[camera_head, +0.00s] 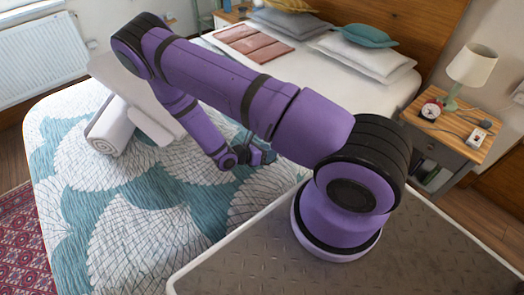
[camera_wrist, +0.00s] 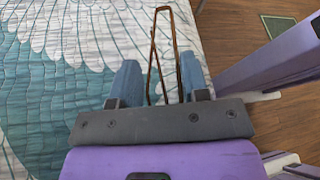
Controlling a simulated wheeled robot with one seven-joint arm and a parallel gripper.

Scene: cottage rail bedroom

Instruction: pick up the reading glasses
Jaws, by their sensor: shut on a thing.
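The reading glasses (camera_wrist: 176,52) show in the wrist view as a thin brown frame with two long narrow sides that meet at the top. They stand between the two blue fingers of my gripper (camera_wrist: 159,64), and the gripper is shut on them. Their lower part runs down between the fingers towards the dark palm. In the head view my gripper (camera_head: 260,152) is over the patterned bed cover (camera_head: 120,205). The glasses cannot be made out there.
A rolled white item (camera_head: 108,130) lies on the bed at left. Pillows (camera_head: 365,58) and a folded pink cloth (camera_head: 255,43) lie towards the headboard. A bedside table (camera_head: 455,140) with a lamp (camera_head: 470,65) stands at right. Wooden floor (camera_wrist: 240,30) lies beside the bed.

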